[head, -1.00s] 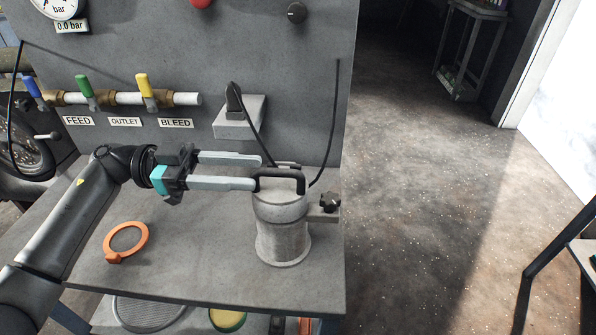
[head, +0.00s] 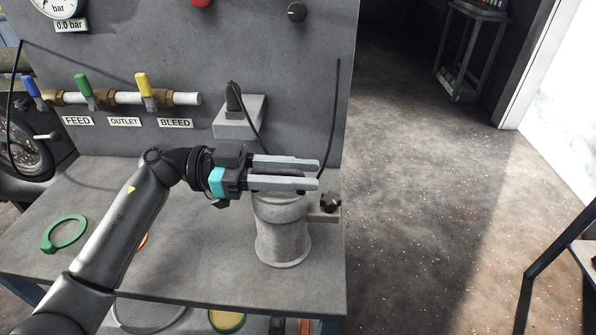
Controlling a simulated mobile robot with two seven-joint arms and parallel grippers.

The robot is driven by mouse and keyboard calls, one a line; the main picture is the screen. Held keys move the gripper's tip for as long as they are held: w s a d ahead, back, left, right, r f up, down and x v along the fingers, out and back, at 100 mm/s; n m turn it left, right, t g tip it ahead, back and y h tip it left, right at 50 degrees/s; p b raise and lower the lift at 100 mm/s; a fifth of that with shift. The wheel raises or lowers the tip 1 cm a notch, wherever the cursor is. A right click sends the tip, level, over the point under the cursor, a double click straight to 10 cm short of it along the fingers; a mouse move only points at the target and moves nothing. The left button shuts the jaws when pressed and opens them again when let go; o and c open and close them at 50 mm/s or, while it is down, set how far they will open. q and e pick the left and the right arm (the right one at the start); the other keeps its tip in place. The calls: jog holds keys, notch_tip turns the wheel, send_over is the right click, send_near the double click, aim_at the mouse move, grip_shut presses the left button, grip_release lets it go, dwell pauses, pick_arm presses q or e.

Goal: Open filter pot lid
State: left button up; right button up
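The filter pot (head: 283,235) is a grey cylinder standing upright near the bench's right front corner. Its lid (head: 280,199) sits on top, and a dark knob (head: 330,202) sits on a bracket at its right side. My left gripper (head: 316,174) reaches in from the left, with its two pale fingers level over the lid and apart from each other. The fingers cover most of the lid's black handle; a dark strip shows between them. I cannot tell whether they touch the handle. My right gripper is not in view.
A green ring (head: 64,233) lies on the bench at left; an orange ring (head: 143,243) is mostly hidden behind my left arm. The grey panel (head: 290,80) behind carries valves labelled FEED, OUTLET and BLEED (head: 145,90). Open floor lies to the right.

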pick_arm(q)
grip_shut()
dwell(1.1)
